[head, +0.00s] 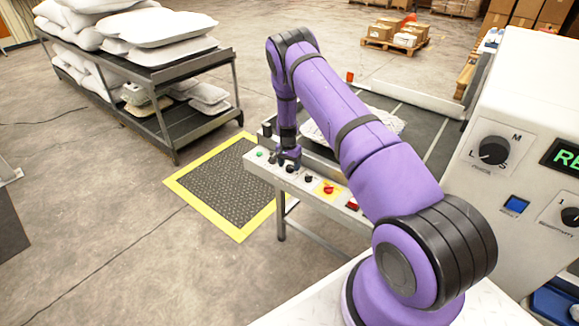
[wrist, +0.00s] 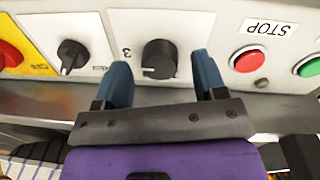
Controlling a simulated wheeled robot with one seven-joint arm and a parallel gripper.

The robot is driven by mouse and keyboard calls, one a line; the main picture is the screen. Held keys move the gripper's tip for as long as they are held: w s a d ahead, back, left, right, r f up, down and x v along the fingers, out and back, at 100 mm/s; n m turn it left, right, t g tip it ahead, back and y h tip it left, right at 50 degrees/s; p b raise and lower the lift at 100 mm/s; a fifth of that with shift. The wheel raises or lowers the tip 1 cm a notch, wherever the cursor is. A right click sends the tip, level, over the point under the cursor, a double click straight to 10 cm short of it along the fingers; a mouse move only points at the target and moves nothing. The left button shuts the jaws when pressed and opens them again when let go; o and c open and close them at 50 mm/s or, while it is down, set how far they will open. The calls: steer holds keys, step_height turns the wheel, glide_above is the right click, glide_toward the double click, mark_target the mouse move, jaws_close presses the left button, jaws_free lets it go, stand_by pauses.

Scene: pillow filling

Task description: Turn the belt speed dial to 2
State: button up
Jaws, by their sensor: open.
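A black round dial (wrist: 159,58) sits on the pale control panel (wrist: 222,30), with an upside-down "3" printed beside it. A thin light mark shows on its lower left part in the wrist view; other digits are hidden or unreadable. My gripper (wrist: 162,66) is open, with one blue finger on each side of the dial. Small gaps show between the fingers and the dial, and whether the fingertips touch the panel is unclear. In the head view my gripper (head: 288,160) is over the panel's left part and hides the dial.
Beside the dial are a smaller black knob (wrist: 72,56), a red emergency button (wrist: 10,56) on yellow, a red button (wrist: 248,60) by a STOP label and a green button (wrist: 309,67). A white machine (head: 540,90) with more dials stands right. A pillow rack (head: 185,115) stands left.

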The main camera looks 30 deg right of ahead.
steer(key=shift+f, duration=0.5)
steer(key=c, duration=0.9)
steer(key=shift+c, duration=0.2)
steer(key=shift+n, duration=0.3)
steer(key=n, duration=1.1)
steer(key=shift+s+t, duration=0.1)
steer(key=shift+t, duration=0.2)
